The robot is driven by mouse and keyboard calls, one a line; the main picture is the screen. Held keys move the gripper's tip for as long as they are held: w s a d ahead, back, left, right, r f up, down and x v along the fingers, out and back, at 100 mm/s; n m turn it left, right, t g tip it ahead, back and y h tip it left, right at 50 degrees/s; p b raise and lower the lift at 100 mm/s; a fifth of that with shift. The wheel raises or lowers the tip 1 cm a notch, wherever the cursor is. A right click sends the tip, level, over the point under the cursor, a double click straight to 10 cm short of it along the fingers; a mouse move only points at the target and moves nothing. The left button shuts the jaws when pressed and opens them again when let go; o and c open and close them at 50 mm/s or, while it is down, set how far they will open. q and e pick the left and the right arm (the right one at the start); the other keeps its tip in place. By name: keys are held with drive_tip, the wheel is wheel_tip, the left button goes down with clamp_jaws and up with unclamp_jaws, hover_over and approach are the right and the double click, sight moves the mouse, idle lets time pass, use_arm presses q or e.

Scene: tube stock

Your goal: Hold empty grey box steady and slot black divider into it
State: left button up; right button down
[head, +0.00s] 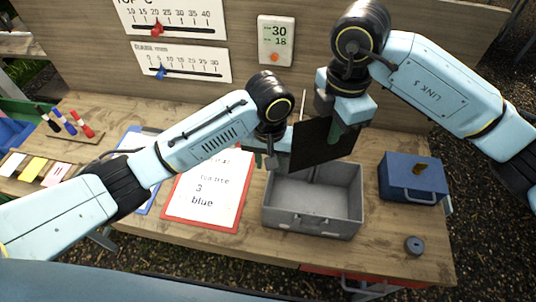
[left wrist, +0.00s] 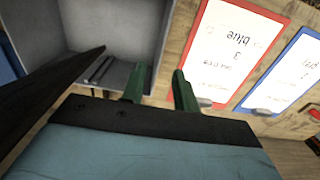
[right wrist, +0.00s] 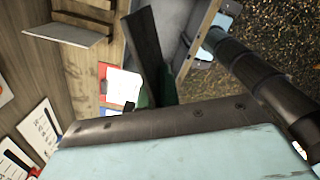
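The grey box (head: 312,222) stands open and empty on the table, with slotted ribs on its inner walls. The black divider (head: 318,146) is held tilted above its back part, clear of the floor. It also shows as a dark slab in the left wrist view (left wrist: 45,95). My right gripper (head: 338,132) is shut on the divider's upper right part; its green fingers flank the panel in the right wrist view (right wrist: 155,92). My left gripper (head: 272,158) is at the box's back left. In the left wrist view its fingers (left wrist: 159,85) stand apart, one on each side of the box wall.
A blue box (head: 411,178) stands to the right, with a dark round piece (head: 414,245) in front of it. A red-framed card (head: 208,190) lies left of the grey box. Pens (head: 70,124) lie far left. A wall panel closes the back.

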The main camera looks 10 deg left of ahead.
sight(268, 183)
use_arm(q)
wheel_tip(268, 183, down, 10)
drive_tip(key=shift+f, duration=0.25)
idle(0.3)
clamp_jaws()
use_arm(e)
wheel_tip(268, 183, down, 8)
drive_tip(key=n, duration=1.2)
drive_tip(key=shift+w+a+r, duration=0.15)
drive_tip(key=shift+w+a, duration=0.05)
drive_tip(key=shift+w, duration=0.05)
